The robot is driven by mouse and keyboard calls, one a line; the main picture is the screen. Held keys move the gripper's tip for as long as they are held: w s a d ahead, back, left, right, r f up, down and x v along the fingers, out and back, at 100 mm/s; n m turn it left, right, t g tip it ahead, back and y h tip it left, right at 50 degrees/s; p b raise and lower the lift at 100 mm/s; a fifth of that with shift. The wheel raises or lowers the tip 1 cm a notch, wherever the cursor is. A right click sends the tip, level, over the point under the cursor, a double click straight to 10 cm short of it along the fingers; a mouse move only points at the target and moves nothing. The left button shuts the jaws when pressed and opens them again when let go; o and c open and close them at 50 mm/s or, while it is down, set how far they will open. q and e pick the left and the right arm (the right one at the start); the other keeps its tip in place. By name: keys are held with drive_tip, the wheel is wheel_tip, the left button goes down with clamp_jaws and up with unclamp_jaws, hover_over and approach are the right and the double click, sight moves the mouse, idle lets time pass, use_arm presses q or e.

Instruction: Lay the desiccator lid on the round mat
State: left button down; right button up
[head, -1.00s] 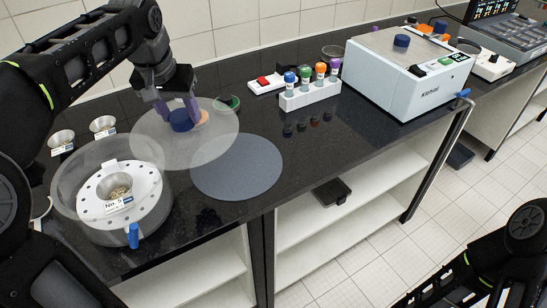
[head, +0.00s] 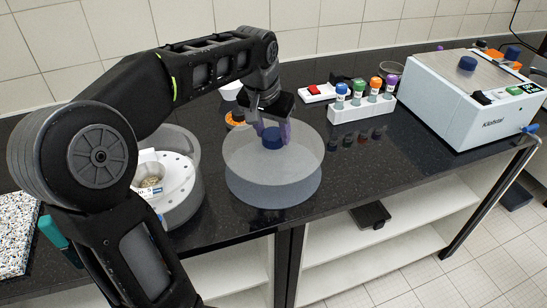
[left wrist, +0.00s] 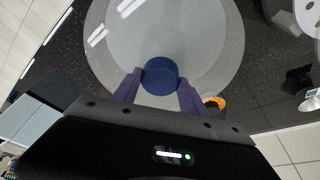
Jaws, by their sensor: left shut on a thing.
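The desiccator lid (head: 290,163) is a clear round disc with a dark blue knob (head: 272,138). My left gripper (head: 274,133) is shut on the knob, its purple fingers on either side. The left wrist view shows the knob (left wrist: 160,76) between the fingertips and the lid (left wrist: 130,40) beyond it. The round grey mat (head: 272,200) lies on the black counter beneath the lid and shows through it. The lid looks level and slightly above the mat; whether it touches I cannot tell. My right gripper is not in view.
The open desiccator bowl (head: 190,195) with its white perforated plate stands to the left, partly behind my arm. A white rack (head: 362,108) of capped bottles and a white boxy machine (head: 470,100) stand to the right. The counter's front edge is close to the mat.

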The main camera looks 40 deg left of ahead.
sight(271, 135)
use_arm(q)
drive_tip(key=shift+f, duration=1.55)
drive_tip(key=shift+f, duration=1.9)
drive_tip(key=shift+f, duration=0.2)
drive_tip(key=c, duration=0.6)
unclamp_jaws()
drive_tip(key=shift+r, duration=0.15)
drive_tip(key=v, duration=1.2)
